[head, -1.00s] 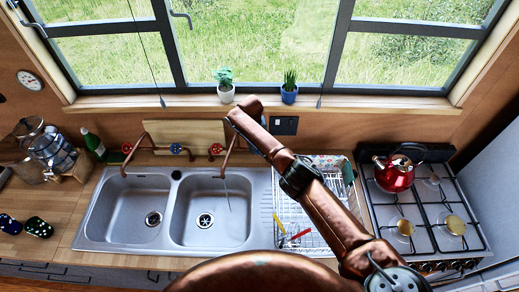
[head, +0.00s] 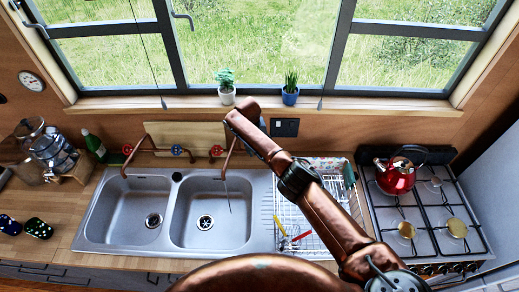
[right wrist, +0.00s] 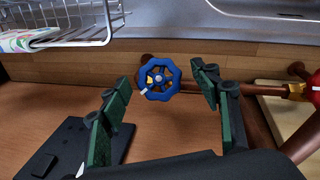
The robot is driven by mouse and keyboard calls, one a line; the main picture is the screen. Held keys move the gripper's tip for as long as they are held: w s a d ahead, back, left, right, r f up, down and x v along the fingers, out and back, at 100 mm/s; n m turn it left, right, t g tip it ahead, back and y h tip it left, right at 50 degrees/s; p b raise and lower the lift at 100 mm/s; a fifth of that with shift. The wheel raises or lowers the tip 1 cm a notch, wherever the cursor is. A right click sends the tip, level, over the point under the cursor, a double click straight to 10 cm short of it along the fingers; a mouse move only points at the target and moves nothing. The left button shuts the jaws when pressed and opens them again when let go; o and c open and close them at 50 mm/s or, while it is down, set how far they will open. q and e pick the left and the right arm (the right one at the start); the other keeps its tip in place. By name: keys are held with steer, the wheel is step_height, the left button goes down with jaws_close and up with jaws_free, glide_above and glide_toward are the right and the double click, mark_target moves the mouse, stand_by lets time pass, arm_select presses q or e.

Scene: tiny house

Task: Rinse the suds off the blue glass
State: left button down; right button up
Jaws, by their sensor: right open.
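I cannot make out the blue glass in either view. A blue valve handle (right wrist: 160,79) on a copper pipe shows in the right wrist view. My right gripper (right wrist: 164,82) is open, with its green-padded fingers on either side of this handle and no clear contact. In the head view my right arm reaches over the dish rack to the wall behind the sink and hides the gripper. The right basin (head: 207,215) lies below a copper tap (head: 225,170). A thin pale line runs down from its spout, perhaps water. My left gripper is not in view.
A red valve handle (head: 215,150) sits on the same tap. The left basin (head: 130,215) looks empty. A white wire dish rack (head: 318,240) holds colourful utensils right of the sink. A red kettle (head: 395,176) stands on the stove. Two potted plants stand on the sill.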

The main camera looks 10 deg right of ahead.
step_height(320, 180, up, 12)
steer(key=a, duration=0.2)
steer(key=shift+s+f, duration=0.15)
stand_by(0.4)
stand_by(0.3)
